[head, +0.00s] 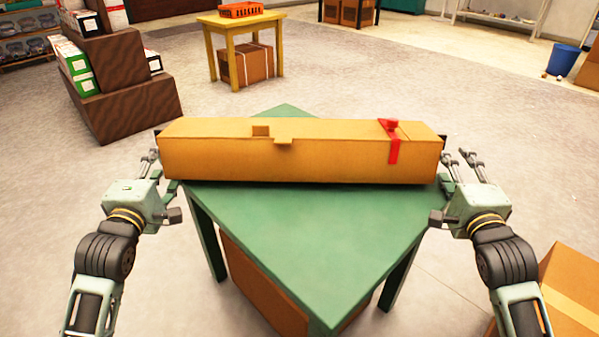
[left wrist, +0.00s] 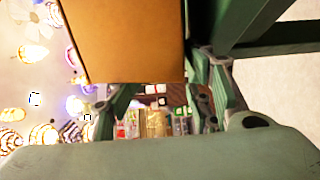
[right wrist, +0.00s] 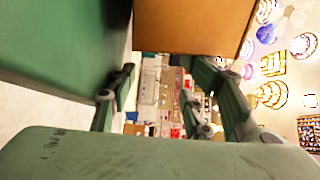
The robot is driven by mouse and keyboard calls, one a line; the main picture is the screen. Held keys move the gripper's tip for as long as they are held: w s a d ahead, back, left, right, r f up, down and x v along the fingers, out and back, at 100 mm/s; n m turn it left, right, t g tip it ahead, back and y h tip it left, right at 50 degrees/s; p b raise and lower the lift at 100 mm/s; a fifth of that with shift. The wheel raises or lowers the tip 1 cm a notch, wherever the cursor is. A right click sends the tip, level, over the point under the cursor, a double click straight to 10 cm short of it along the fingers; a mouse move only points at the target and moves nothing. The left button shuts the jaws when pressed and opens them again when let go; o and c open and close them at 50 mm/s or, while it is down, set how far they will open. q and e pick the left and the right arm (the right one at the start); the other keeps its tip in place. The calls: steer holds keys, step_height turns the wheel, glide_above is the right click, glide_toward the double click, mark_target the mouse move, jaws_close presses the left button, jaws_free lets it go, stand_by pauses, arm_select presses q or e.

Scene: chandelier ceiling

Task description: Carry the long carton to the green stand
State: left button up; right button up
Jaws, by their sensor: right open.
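The long carton (head: 300,158) lies level across the far part of the green stand (head: 310,235), with both ends reaching past the stand's sides. It has a red tape piece near its right end and a small flap on top. My left gripper (head: 160,173) is open at the carton's left end, which also shows in the left wrist view (left wrist: 125,45). My right gripper (head: 459,171) is open at the right end, which also shows in the right wrist view (right wrist: 190,28). Whether the fingers touch the carton I cannot tell. The carton's underside is hidden.
A box (head: 262,290) sits under the green stand. Another carton (head: 572,285) stands at the lower right. A yellow table (head: 243,22) with an orange crate (head: 241,10) stands behind. A brown stepped shelf (head: 125,75) is at the left.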

arm_select(q)
steer(key=shift+o, duration=0.3)
steer(key=shift+d+r+h, duration=0.15)
steer(key=shift+d+h, duration=0.05)
steer(key=shift+h, duration=0.2)
arm_select(e)
steer(key=shift+a+r, duration=0.15)
arm_select(q)
steer(key=o, duration=0.5)
steer(key=shift+a, duration=0.5)
arm_select(e)
steer(key=shift+d, duration=0.55)
steer(key=shift+o, duration=0.5)
steer(key=o, duration=0.4)
arm_select(q)
steer(key=shift+a, duration=0.15)
arm_select(e)
steer(key=shift+f, duration=0.2)
